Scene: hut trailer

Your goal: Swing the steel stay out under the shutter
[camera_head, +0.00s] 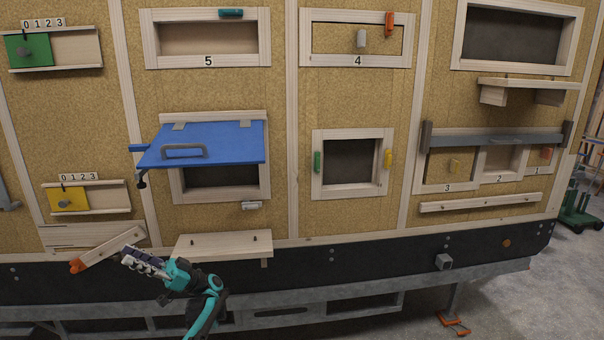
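The blue shutter (232,146) is raised and sticks out over a dark square opening (222,176) in a wooden frame. It has a grey handle and hangs from two grey hinges at its top. A small dark piece (141,180) shows below its left corner; I cannot tell whether it is part of the steel stay. No stay is clearly seen under the shutter. A short grey fitting (251,205) sits at the frame's lower right. My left gripper (128,256) is low, below and left of the shutter, apart from it. Its finger opening is unclear. My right gripper is out of view.
A wooden shelf (222,246) juts out below the opening. A slanted wooden bar with an orange end (75,266) lies close to my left gripper. A yellow slider (68,199) is at the left. The wall right of the shutter has a framed opening (350,164).

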